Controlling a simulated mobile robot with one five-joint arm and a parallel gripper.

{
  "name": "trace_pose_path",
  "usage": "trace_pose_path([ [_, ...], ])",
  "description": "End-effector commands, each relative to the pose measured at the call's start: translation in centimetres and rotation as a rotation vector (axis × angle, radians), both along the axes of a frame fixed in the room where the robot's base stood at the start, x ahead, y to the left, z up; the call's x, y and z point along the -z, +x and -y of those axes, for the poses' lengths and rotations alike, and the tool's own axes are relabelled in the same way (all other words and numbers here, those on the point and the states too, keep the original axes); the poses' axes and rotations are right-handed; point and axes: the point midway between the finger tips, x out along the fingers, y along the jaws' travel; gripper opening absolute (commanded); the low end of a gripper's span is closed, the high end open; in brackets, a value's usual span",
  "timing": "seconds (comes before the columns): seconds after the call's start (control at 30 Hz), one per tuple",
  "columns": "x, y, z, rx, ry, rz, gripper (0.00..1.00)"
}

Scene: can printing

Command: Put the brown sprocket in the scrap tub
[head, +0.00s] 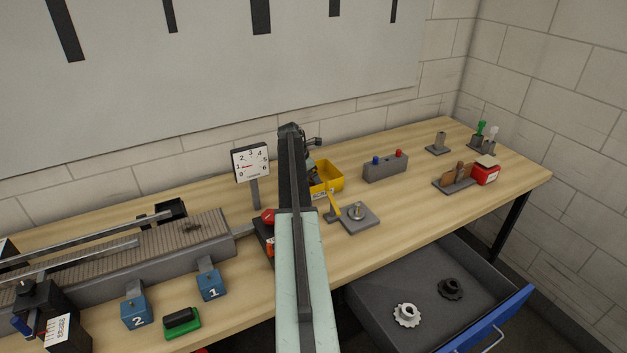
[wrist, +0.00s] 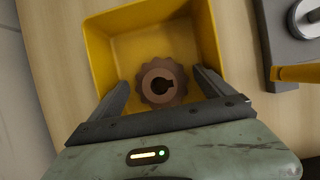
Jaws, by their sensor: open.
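The brown sprocket (wrist: 148,88) lies inside the yellow scrap tub (wrist: 108,50) in the wrist view, near the wall closest to my gripper. My gripper (wrist: 161,79) is open over the tub, its fingers to either side of the sprocket with a gap on each side. In the head view the yellow tub (head: 332,177) stands on the bench, partly hidden behind my arm. The sprocket is not visible there, and my gripper is mostly hidden.
A grey plate with a round part (head: 357,213) and a yellow lever stands right of the tub. A button box (head: 385,167) is further right. A dial gauge (head: 251,162) stands left. An open drawer (head: 405,290) holds a white sprocket (head: 406,314) and a black sprocket (head: 451,288).

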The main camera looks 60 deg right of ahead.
Motion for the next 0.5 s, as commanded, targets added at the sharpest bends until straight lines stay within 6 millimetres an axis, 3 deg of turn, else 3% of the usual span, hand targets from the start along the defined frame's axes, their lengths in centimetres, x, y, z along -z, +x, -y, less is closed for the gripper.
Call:
trace_pose_path([
  [0.5,-10.4,2.1,-3.3,-0.001,0.0,0.0,0.92],
])
